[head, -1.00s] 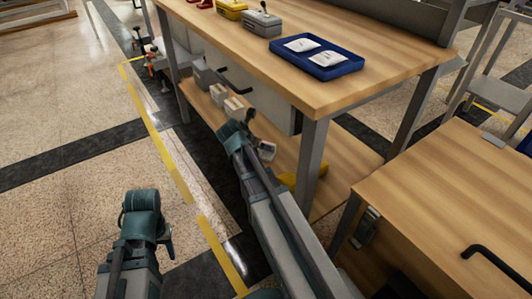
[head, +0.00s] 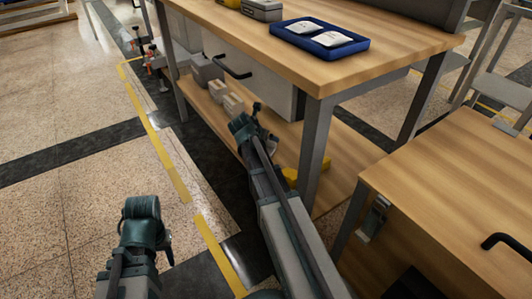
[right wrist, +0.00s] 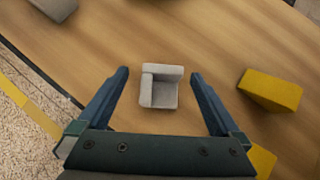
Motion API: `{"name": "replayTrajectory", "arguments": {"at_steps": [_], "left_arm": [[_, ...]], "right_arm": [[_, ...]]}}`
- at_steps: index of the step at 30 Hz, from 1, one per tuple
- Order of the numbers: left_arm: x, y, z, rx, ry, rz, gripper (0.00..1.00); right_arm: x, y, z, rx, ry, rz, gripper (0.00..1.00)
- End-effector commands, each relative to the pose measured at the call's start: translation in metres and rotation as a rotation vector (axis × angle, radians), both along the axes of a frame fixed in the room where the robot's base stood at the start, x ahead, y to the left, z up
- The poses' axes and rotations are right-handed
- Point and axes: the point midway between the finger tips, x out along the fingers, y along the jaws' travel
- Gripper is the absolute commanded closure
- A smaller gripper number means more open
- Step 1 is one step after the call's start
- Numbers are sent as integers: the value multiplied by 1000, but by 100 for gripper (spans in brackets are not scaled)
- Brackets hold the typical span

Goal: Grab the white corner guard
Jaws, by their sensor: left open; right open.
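A pale grey-white corner guard (right wrist: 160,92) with two raised walls lies on a wooden surface in the right wrist view. My right gripper (right wrist: 160,74) is open, with one finger on each side of the guard and a gap to both. In the head view my right gripper (head: 259,120) is over the bench's lower shelf, and I cannot make out the guard behind the arm there. My left gripper (head: 167,247) is low over the floor at the left, mostly hidden by its own wrist.
Yellow blocks (right wrist: 270,90) lie right of the guard. Pale blocks (head: 233,104) stand farther along the lower shelf (head: 330,178). The bench top with a blue tray (head: 320,45) overhangs the shelf, and a table leg (head: 314,150) stands close right of my arm.

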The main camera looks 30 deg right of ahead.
Motion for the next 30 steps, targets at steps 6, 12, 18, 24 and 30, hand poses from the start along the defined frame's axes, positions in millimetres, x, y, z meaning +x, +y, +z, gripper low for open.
{"name": "replayTrajectory", "arguments": {"at_steps": [6, 12, 18, 24, 30], "left_arm": [[0, 0, -3, 0, 0, 0, 50], [0, 0, -19, 0, 0, 0, 50], [0, 0, -41, 0, 0, 0, 50], [0, 0, -43, 0, 0, 0, 50], [0, 0, -42, 0, 0, 0, 50]], "right_arm": [[1, -2, -3, 0, -1, 1, 0], [5, -10, -19, 1, 0, -1, 0], [14, -25, -41, 0, -1, -1, 0], [17, -30, -43, 0, -1, 1, 0], [16, -30, -42, 0, -1, 1, 14]]}}
